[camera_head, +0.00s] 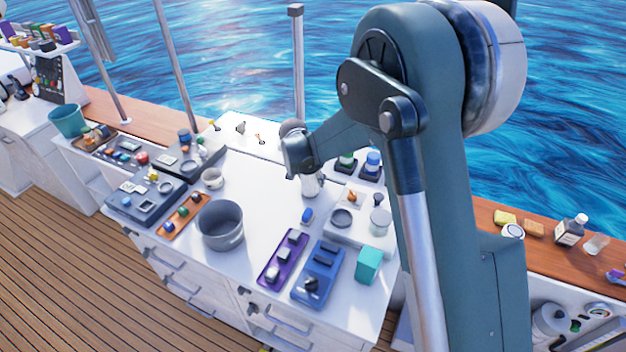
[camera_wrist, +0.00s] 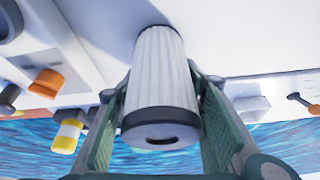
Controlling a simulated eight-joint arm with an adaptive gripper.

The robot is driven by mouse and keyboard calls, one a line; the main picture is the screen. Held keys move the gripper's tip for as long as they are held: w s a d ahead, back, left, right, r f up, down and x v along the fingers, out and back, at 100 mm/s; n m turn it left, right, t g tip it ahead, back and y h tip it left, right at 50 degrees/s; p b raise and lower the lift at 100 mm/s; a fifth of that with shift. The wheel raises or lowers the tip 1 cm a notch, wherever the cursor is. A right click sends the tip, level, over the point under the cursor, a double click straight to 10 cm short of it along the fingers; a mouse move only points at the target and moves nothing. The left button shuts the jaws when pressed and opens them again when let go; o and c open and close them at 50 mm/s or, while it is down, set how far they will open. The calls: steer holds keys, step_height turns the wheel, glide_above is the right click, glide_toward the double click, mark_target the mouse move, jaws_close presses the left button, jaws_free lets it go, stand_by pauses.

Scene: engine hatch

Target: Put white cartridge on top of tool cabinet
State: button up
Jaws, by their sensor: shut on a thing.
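The white cartridge (camera_wrist: 161,75) is a ribbed white cylinder with a dark band and a slot in its near end. My gripper (camera_wrist: 158,95) is shut on it, with one green-padded finger on each side. In the head view, my gripper (camera_head: 299,160) is over the back right part of the tool cabinet's white top (camera_head: 262,170). The cartridge (camera_head: 310,186) shows small below it, partly hidden by the gripper. I cannot tell whether it touches the top. The cabinet has drawers in front.
A grey pot (camera_head: 220,226), a purple tray (camera_head: 283,258), a blue tray (camera_head: 319,272) and a teal block (camera_head: 369,265) stand toward the front. An orange tray (camera_head: 182,213) lies at the left. The middle of the top is clear. Water lies behind.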

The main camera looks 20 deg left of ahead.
steer(key=shift+f, duration=0.4)
steer(key=shift+f, duration=0.1)
steer(key=o, duration=0.9)
steer(key=shift+v, duration=6.15)
steer(key=shift+w+d, duration=0.1)
